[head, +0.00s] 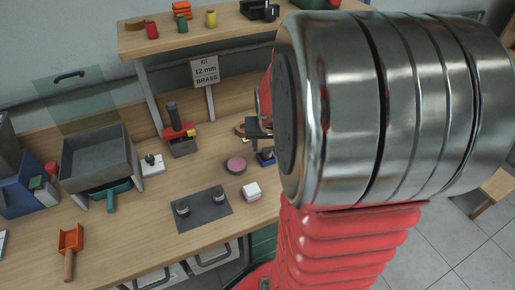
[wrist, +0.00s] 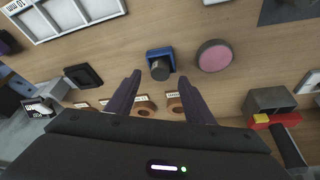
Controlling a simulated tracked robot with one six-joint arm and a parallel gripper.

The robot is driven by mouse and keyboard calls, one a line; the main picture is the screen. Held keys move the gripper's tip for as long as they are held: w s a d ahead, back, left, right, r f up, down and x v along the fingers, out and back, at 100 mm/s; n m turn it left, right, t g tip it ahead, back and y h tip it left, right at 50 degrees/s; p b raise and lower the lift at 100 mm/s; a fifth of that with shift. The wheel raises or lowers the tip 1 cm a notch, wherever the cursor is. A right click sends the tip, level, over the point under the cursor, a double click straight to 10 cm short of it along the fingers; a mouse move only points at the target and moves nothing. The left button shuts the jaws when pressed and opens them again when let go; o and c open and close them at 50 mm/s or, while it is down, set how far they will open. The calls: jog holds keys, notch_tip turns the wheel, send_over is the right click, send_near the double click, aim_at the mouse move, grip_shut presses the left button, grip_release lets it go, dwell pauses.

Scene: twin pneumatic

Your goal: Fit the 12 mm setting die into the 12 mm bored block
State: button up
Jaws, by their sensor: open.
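My gripper (wrist: 160,79) is open and empty in the wrist view. Its two dark fingers stand apart over the bench. A dark round cylinder (wrist: 160,70) stands at a small blue block (wrist: 158,53) just ahead of, and in the picture between, the fingertips. The blue block also shows beside my arm in the head view (head: 265,158). I cannot tell whether this cylinder is the 12 mm die, nor read a size on it. Two wooden-coloured round pieces (wrist: 146,104) with small labels lie near and partly behind the fingers. Which block is the 12 mm bored one is unclear.
A pink-topped disc (head: 235,164) lies right of the blue block in the wrist view. A press (head: 180,140), a dark mat (head: 202,223) with two metal cylinders and a grey tray (head: 97,158) stand on the bench. A "KIT 12 mm BRASS" sign (head: 205,72) stands behind.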

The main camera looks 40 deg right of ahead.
aim_at(267, 150)
jog(key=shift+x, duration=1.65)
grip_shut()
